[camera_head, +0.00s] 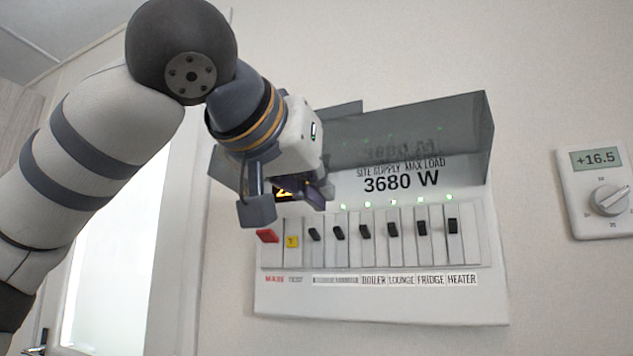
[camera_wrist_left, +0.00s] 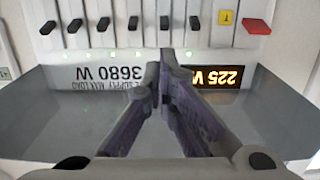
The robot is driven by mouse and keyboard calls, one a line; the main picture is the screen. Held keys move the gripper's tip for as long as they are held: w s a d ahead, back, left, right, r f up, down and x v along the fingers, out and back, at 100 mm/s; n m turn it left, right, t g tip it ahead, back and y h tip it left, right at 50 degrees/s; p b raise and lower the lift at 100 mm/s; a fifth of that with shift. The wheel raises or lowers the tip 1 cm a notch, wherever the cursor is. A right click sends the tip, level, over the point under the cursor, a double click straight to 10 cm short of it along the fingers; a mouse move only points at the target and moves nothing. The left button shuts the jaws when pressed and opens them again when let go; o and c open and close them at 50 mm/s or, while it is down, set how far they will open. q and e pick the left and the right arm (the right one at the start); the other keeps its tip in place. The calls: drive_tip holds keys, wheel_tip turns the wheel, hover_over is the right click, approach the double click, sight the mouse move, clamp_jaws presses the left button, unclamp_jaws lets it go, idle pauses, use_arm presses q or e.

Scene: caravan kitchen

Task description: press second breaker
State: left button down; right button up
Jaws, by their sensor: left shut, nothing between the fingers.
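The breaker panel (camera_head: 380,307) is on the wall in the head view, with a red main switch (camera_head: 267,236), a yellow test button (camera_head: 292,240) and a row of black breaker levers. The second black lever from the left (camera_head: 339,232) also shows in the left wrist view (camera_wrist_left: 164,22), where the panel appears upside down. My left gripper (camera_head: 320,193) is shut and empty in front of the panel's upper part. In the wrist view, its fingertips (camera_wrist_left: 168,60) line up roughly with the second lever, and contact cannot be seen. My right gripper is not in view.
A raised smoky transparent cover (camera_head: 430,125) juts out above the panel, close to my left gripper. Several green lights sit above the levers. A thermostat (camera_head: 597,190) is on the wall at the right.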

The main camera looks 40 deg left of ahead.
sight(344, 213)
use_arm(q)
drive_tip(key=x, duration=0.6)
drive_tip(key=shift+p, duration=0.3)
drive_tip(key=shift+w, duration=0.2)
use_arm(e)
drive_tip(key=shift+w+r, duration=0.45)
use_arm(q)
drive_tip(key=shift+f, duration=0.1)
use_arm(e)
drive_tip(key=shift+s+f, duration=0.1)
